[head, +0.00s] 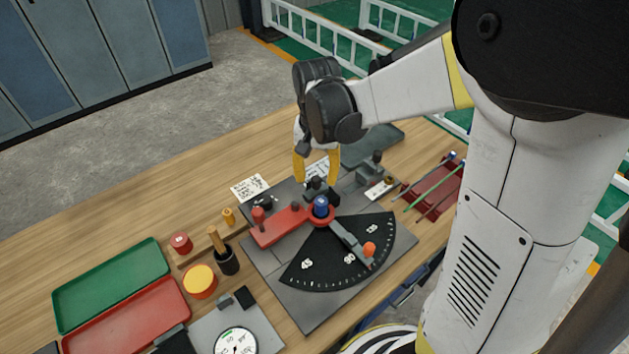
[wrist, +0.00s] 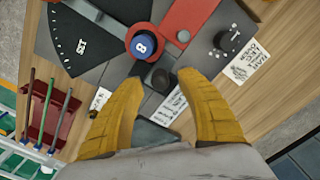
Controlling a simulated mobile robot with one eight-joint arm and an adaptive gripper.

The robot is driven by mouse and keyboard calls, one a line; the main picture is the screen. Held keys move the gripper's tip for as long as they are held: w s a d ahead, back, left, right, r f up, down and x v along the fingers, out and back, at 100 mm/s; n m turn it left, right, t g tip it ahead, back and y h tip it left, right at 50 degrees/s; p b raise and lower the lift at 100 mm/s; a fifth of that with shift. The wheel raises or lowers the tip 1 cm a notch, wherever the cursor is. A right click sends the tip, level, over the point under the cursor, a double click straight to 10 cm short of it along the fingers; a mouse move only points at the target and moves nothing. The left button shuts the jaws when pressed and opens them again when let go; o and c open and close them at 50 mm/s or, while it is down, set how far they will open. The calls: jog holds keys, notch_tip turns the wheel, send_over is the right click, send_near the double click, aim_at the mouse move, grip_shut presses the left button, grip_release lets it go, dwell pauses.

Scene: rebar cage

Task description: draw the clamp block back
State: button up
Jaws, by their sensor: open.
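The bending plate (head: 322,305) lies on the bench, with a blue-capped post (head: 320,207) marked 8 and a red arm (head: 280,226). Beside the post is a dark block with a black knob, apparently the clamp block (head: 316,187); its knob also shows in the wrist view (wrist: 158,76). My gripper (head: 316,180) is open, with its yellow fingers pointing down. In the wrist view, my fingertips (wrist: 160,80) are on either side of the knob, with gaps visible. I cannot tell how far above the plate they are.
A black angle scale (head: 335,262) and an orange-knobbed lever (head: 369,250) lie toward the front. A red rack with rods (head: 440,190) is at right. A green tray (head: 110,285), a red tray (head: 130,320) and a dial gauge (head: 236,342) are at left.

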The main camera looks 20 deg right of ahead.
jog(key=shift+f, duration=0.85)
grip_shut()
jog(key=shift+w+a, duration=0.15)
jog(key=shift+w, duration=0.45)
grip_release()
jog(key=shift+w, duration=0.1)
notch_tip(320, 180, up, 12)
